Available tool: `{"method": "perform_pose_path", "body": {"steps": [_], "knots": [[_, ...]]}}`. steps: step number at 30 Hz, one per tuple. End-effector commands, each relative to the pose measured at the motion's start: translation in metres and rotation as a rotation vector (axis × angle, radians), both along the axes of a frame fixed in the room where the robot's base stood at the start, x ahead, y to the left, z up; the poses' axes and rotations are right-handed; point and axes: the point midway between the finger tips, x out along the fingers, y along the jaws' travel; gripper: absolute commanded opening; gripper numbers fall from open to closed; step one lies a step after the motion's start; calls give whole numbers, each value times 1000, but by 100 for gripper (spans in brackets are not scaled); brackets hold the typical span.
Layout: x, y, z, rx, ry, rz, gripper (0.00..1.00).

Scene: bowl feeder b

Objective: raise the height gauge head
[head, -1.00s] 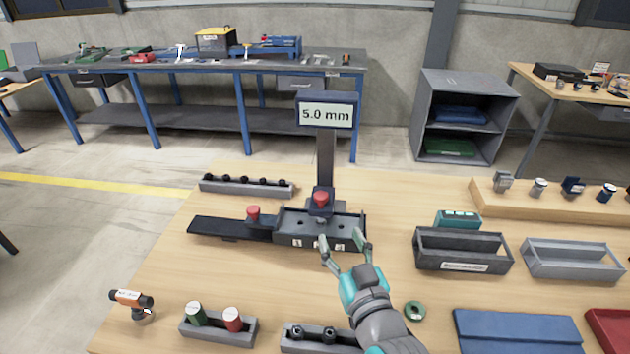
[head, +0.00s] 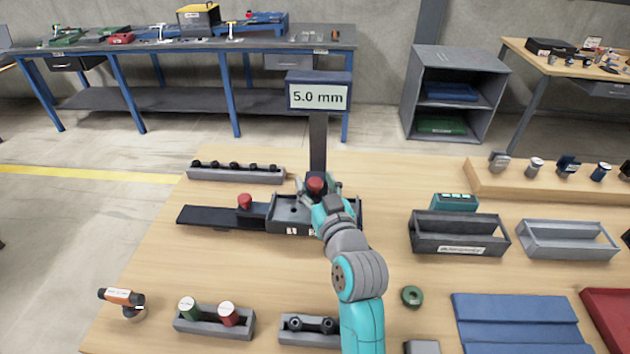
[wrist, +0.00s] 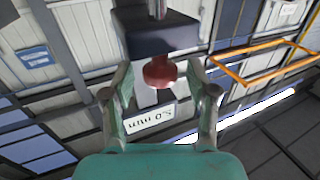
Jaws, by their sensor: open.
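The height gauge stands upright on the wooden table, with a dark column (head: 318,145) and a display (head: 319,95) reading 5.0 mm. Its head is a dark block (wrist: 160,35) with a red knob, which shows in the head view (head: 316,184) and the wrist view (wrist: 160,72). My gripper (wrist: 165,90) is open, with one finger on each side of the red knob; I cannot tell whether either finger touches it. In the head view my gripper (head: 318,187) covers part of the gauge head and base (head: 285,213).
A second red knob (head: 245,201) sits on the slide left of the base. A rail of black knobs (head: 237,174) lies behind. Dark (head: 458,240) and grey (head: 568,246) bins stand to the right.

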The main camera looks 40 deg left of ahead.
Motion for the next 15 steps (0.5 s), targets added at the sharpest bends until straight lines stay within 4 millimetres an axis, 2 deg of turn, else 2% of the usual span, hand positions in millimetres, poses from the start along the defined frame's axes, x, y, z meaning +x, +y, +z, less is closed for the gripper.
{"method": "perform_pose_path", "body": {"steps": [4, 12, 13, 15], "knots": [[4, 7, 0, -1, 1, 1, 58], [5, 8, 0, 0, 0, 0, 58], [5, 8, 0, 0, 0, 0, 56], [5, 8, 0, 0, 0, 0, 38]]}}
